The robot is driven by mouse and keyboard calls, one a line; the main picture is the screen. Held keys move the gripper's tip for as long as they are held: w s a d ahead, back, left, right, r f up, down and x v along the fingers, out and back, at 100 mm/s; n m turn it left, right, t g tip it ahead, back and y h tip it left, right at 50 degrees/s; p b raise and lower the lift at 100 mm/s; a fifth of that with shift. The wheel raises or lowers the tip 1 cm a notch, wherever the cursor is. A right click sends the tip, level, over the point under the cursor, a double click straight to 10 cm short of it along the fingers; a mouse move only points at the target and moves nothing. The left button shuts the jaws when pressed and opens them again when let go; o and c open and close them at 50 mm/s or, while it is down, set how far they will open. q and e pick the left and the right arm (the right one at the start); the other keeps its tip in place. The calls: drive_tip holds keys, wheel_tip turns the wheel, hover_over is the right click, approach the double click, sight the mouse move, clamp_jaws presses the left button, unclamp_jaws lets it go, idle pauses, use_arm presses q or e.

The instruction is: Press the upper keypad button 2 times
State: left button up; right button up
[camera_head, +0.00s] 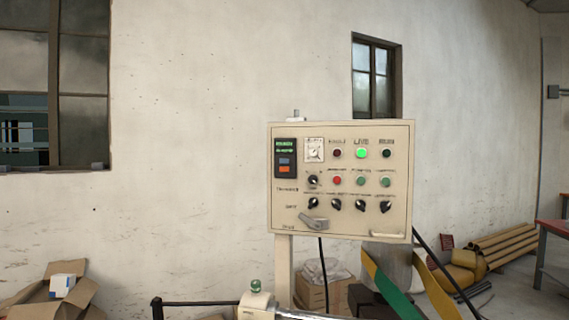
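A beige control panel (398,168) stands on a post at the middle right of the head view. At its upper left is a dark keypad unit (285,148) with a small green display, a blue button (284,161) and an orange-red button (285,169) below it. The blue one is the upper of the two. A green lamp (361,154) is lit on the panel. Several knobs, other buttons and a grey lever (314,222) are on its face. Neither of my grippers shows in this view.
A machine part with a green knob (255,286) stands below the panel at the bottom. An open cardboard box (30,298) is at the lower left. Brown tubes (505,245) and a red-topped table (553,226) are at the right. The space in front of the panel face looks clear.

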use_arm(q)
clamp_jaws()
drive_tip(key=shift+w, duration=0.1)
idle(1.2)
